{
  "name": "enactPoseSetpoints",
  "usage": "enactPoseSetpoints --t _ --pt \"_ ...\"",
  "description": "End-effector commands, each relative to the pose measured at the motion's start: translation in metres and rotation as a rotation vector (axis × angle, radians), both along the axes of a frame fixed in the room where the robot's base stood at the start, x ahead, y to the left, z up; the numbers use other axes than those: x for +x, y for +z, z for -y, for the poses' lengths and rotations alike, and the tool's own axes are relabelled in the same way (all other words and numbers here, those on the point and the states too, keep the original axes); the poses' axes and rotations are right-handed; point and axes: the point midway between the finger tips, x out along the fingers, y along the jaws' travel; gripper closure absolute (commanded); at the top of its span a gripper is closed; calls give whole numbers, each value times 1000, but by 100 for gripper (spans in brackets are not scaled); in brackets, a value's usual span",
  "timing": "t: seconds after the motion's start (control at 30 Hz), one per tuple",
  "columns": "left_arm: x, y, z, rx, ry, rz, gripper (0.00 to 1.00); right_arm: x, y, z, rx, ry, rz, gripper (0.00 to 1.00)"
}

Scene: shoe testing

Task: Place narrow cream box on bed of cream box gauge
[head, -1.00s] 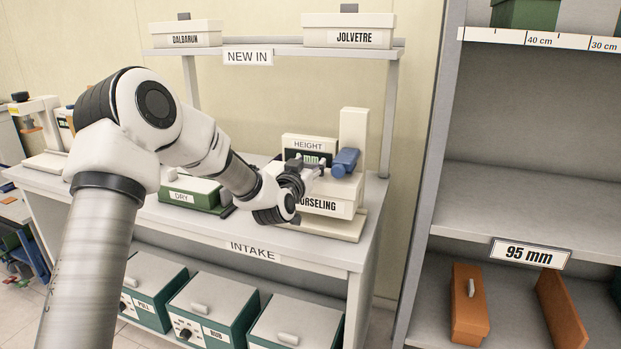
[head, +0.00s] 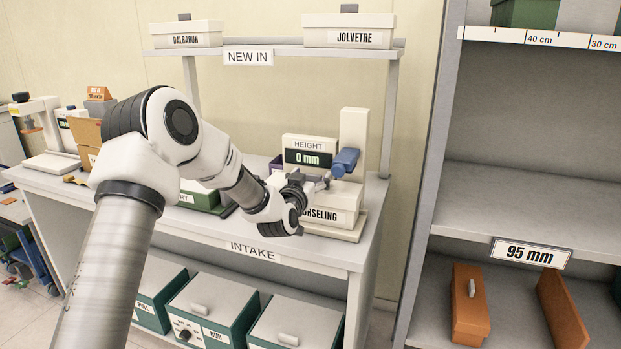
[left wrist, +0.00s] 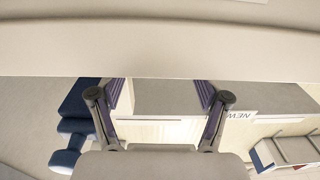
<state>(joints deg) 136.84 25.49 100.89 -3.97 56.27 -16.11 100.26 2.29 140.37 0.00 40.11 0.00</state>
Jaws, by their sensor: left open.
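The narrow cream box (head: 335,214), its label ending in "ORSELING", rests level on the bed (head: 345,234) of the cream box gauge. The gauge has an upright column (head: 353,128), a blue part (head: 345,161) above the box and a HEIGHT display (head: 308,157) reading 0 mm. My left gripper (head: 325,181) is open at the box's top, below and left of the blue part. It hides part of the box's upper left. Its spread fingers show in the left wrist view (left wrist: 160,98), with a pale surface close across the top. My right gripper is out of view.
The INTAKE bench (head: 300,250) has a bare front strip. A green box (head: 200,196) stands left of the gauge, partly behind my arm. A NEW IN shelf (head: 275,50) with two cream boxes is above. A grey rack (head: 425,180) stands to the right.

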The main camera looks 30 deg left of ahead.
Motion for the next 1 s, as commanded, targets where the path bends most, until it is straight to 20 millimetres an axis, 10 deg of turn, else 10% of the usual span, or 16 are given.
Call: enactPoseSetpoints --t 0.73,0.87,1.0 --pt "-116 -8 35 -2 -11 -25 24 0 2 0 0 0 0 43" --pt "-125 -80 66 -25 -77 -208 24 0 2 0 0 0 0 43" --pt "-179 -218 120 -92 -173 -595 24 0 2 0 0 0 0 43"
